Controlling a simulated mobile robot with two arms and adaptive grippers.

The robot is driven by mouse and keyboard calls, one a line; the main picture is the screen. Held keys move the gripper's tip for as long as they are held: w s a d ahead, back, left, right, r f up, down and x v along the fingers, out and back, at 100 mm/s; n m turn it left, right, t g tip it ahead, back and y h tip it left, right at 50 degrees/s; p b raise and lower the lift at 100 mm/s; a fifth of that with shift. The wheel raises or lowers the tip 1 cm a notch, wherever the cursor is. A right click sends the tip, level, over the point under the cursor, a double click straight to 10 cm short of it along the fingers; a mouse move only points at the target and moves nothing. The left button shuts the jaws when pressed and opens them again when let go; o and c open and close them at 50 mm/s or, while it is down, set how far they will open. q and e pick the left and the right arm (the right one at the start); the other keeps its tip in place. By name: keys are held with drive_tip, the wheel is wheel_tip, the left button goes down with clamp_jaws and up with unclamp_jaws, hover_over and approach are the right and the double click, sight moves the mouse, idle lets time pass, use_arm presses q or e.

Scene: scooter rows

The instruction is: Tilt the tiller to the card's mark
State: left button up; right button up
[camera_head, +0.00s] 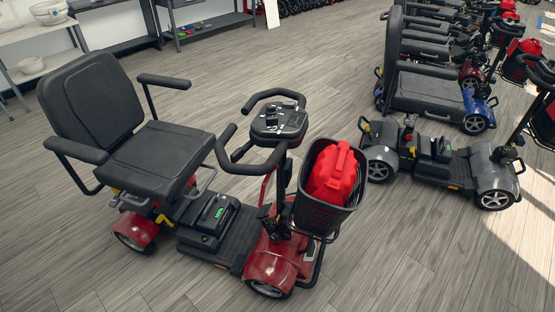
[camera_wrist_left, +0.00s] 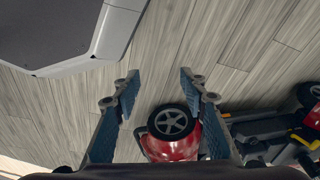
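A red mobility scooter stands at the left of the head view. Its tiller (camera_head: 279,124) has a black control head with looped handlebars and rises steeply from the red front cover (camera_head: 270,264). A black basket (camera_head: 319,217) hangs on the tiller's front and holds a red container (camera_head: 334,173). I cannot make out a card or its mark. My left gripper (camera_wrist_left: 160,82) is open and empty in the left wrist view, with floor between its fingers. A wheel (camera_wrist_left: 171,122) under a red cover shows beyond it, apart from the fingers. My right gripper is not in view.
The scooter's black seat (camera_head: 157,160) is behind the tiller. A grey scooter (camera_head: 440,160) with its seat off stands to the right, before a row of several scooters. Shelves (camera_head: 205,27) line the back left. The floor at the front right is clear.

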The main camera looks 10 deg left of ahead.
sight(274, 158)
use_arm(q)
drive_tip(key=w+r+t, duration=0.1)
drive_tip(key=w+r, duration=0.4)
drive_tip(key=r, duration=0.4)
drive_tip(key=w+r+t, duration=0.1)
drive_tip(key=w+r, duration=0.3)
drive_tip(key=r, duration=0.6)
drive_tip(key=w+r+t, duration=0.1)
drive_tip(key=w+r, duration=0.4)
drive_tip(key=r, duration=0.4)
drive_tip(key=w+d+r+m+t, duration=0.2)
drive_tip(key=w+r+m+t, duration=0.1)
drive_tip(key=w+r, duration=0.4)
drive_tip(key=w+d+r+m+t+y, duration=0.1)
drive_tip(key=w+d+r+m+t, duration=0.1)
drive_tip(key=w+r+t, duration=0.2)
drive_tip(key=w+d+r+m+t, duration=0.2)
drive_tip(key=w+r+m+t, duration=0.1)
drive_tip(key=w+r, duration=0.8)
drive_tip(key=shift+w+d+m+t+y, duration=0.15)
drive_tip(key=shift+w+d+t, duration=0.05)
drive_tip(key=shift+w, duration=0.65)
drive_tip(key=shift+w+d+m+t+y, duration=0.15)
drive_tip(key=shift+w+t, duration=0.05)
drive_tip(key=shift+w, duration=0.6)
drive_tip(key=shift+w+d+f, duration=0.15)
drive_tip(key=shift+w+f, duration=0.05)
drive_tip(key=shift+w, duration=0.35)
drive_tip(key=shift+x, duration=3.5)
clamp_jaws()
